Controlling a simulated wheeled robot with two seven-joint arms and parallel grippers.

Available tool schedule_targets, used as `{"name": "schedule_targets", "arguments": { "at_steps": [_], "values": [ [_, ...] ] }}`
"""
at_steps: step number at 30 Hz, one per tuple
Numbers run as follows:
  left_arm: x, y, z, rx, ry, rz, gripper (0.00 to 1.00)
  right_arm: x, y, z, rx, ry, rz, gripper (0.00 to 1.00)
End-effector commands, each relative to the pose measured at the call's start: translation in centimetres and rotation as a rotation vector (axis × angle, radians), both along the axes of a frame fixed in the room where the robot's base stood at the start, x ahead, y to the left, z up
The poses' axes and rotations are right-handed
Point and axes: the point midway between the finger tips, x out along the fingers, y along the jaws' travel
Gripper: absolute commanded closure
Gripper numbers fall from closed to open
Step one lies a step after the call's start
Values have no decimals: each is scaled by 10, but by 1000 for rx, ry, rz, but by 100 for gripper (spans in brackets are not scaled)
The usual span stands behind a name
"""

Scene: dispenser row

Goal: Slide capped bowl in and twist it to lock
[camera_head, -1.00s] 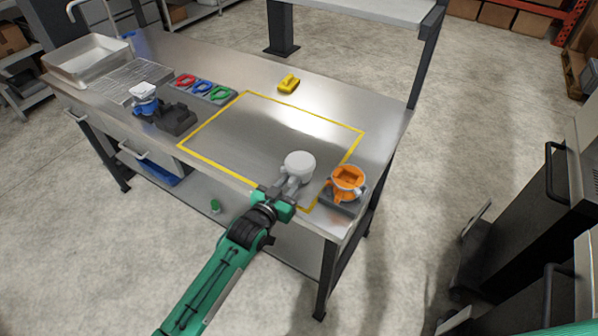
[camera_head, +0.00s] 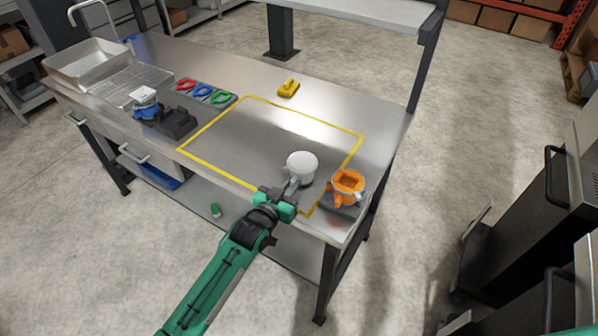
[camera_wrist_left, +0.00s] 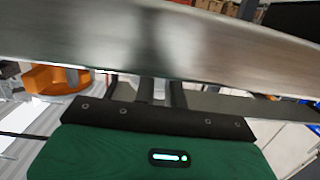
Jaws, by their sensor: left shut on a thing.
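The pale capped bowl (camera_head: 301,167) has a rounded white top and sits over the front right part of the yellow-outlined area. My left gripper (camera_head: 291,188) is shut on its near side, on a grey handle-like part. In the left wrist view the fingers (camera_wrist_left: 160,93) meet a broad, smooth grey surface (camera_wrist_left: 170,40) that hides most of what lies beyond. The orange dispenser holder (camera_head: 347,182) stands just right of the bowl, on a dark base, with a gap between them. Its orange part also shows in the left wrist view (camera_wrist_left: 55,80). My right gripper is out of view.
The yellow-outlined area is mostly clear.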

Motion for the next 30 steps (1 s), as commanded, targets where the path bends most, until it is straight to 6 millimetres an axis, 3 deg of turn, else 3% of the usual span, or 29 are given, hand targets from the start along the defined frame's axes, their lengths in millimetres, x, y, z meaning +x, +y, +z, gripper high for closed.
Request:
{"name": "schedule_targets", "arguments": {
  "at_steps": [13,22,26,30],
  "values": [
    [0,0,41,-1,-1,0,100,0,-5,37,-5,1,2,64],
    [-6,3,47,-3,0,12,100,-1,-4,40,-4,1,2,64],
    [-24,18,55,-6,2,58,100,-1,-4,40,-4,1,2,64],
    [-52,53,67,-5,3,151,100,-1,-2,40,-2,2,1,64]
  ]
}}
